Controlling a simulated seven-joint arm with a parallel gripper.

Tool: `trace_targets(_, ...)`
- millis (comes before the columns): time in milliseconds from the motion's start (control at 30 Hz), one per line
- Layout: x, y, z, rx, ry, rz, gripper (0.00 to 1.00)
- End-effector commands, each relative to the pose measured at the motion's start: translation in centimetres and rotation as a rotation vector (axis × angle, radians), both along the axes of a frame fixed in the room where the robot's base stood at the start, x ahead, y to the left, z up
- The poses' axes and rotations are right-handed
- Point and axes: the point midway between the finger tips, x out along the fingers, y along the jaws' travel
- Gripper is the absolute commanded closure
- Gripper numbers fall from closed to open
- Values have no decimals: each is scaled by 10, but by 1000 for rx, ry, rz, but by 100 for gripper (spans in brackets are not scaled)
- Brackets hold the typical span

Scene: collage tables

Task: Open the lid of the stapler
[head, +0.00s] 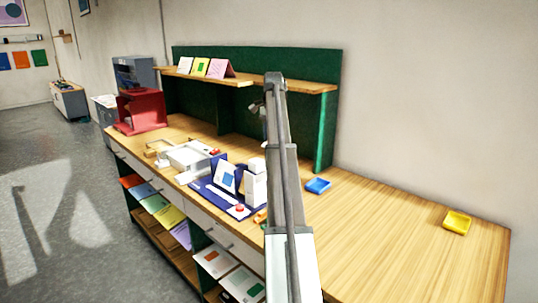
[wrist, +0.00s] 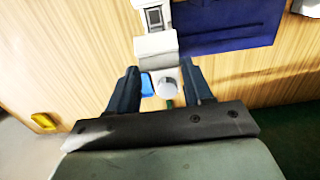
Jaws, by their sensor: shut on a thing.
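My gripper (wrist: 163,88) shows in the wrist view with a dark finger on each side of a pale grey piece with a round top (wrist: 168,84). The fingers are shut on this piece. It adjoins a white block (wrist: 156,45) and looks like part of the stapler, but I cannot make out where the lid ends and the base begins. In the head view a white upright device (head: 255,188) stands at the right end of a dark blue mat, left of my arm. My arm hides my fingertips there.
The dark blue mat (wrist: 225,28) lies beside the white block. A green panel and shelf (head: 295,86) stand behind.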

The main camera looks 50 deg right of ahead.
Motion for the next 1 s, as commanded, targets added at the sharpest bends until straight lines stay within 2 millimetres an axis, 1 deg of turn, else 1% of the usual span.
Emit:
trace_targets(167, 0, -8, 2, -1, 1, -1, 56)
trace_targets(567, 0, -10, 2, -2, 1, -2, 56)
trace_targets(833, 0, -19, 2, -2, 1, -3, 56)
trace_targets(1000, 0, -21, 2, -2, 1, -2, 56)
